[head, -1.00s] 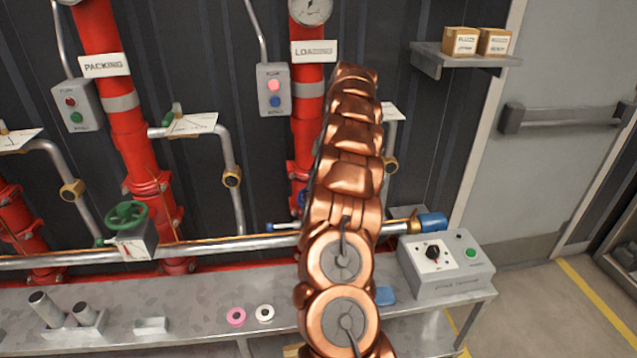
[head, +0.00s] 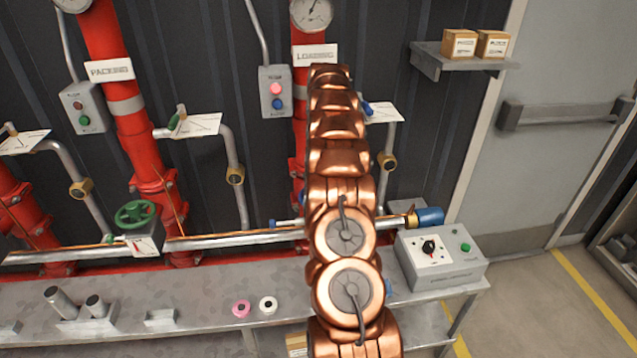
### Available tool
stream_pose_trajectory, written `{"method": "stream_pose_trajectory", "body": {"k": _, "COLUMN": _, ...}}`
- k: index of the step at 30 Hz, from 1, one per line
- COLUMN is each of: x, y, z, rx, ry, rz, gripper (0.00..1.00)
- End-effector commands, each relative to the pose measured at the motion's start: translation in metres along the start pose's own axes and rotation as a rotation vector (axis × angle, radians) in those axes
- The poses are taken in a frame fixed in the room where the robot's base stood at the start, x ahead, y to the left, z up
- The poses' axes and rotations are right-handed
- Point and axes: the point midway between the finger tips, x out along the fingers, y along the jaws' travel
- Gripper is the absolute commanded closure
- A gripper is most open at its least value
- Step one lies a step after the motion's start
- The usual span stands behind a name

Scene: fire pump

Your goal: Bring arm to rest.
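My copper-coloured arm rises through the middle of the head view, in front of the red pipe (head: 308,110) under the LOADING sign (head: 316,54). Its upper end reaches to just below that sign. My gripper cannot be made out; no fingers show. The arm hides part of the horizontal silver pipe (head: 240,238) and part of the metal bench (head: 205,290). I cannot tell whether anything is held.
A grey control box (head: 440,258) stands on the bench's right end. A pink ring (head: 241,309) and a white ring (head: 268,304) lie left of the arm. A green valve wheel (head: 136,213) sits farther left. A shelf (head: 463,61) holds two cardboard boxes (head: 460,43). Floor at right looks clear.

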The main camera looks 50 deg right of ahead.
Motion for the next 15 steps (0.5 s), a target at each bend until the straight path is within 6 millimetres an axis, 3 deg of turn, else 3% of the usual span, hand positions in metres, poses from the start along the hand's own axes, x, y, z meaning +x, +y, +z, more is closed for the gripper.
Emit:
{"method": "stream_pose_trajectory", "body": {"k": 4, "x": 0.0003, "y": 0.0004, "z": -0.0001, "rx": 0.0, "ry": 0.0, "rz": 0.0, "gripper": 0.29}}
{"method": "stream_pose_trajectory", "body": {"k": 15, "x": 0.0005, "y": 0.0005, "z": -0.0002, "rx": 0.001, "ry": 0.001, "rz": 0.0, "gripper": 0.29}}
